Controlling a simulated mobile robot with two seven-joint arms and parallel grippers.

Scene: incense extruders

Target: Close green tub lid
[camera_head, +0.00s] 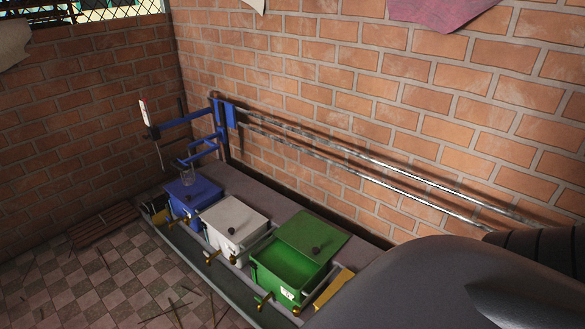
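The green tub (268,283) stands in the lower middle, nearest of three tubs in a row. Its front part is open and I see its green inside. The green lid (318,238) is at the tub's back, toward the brick wall, with a dark round knob (316,250) on it. I cannot tell whether the lid is tilted up or slid back. A brass tap and a small white label are on the tub's front. Neither of my grippers is in view; a large dark grey part of my body fills the lower right.
A white tub (229,231) and a blue tub (190,199), both covered, stand left of the green one on a grey ledge (345,231). A glass is by the blue tub. Metal pipes (390,176) run along the brick wall. The checkered floor (125,267) has scattered sticks.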

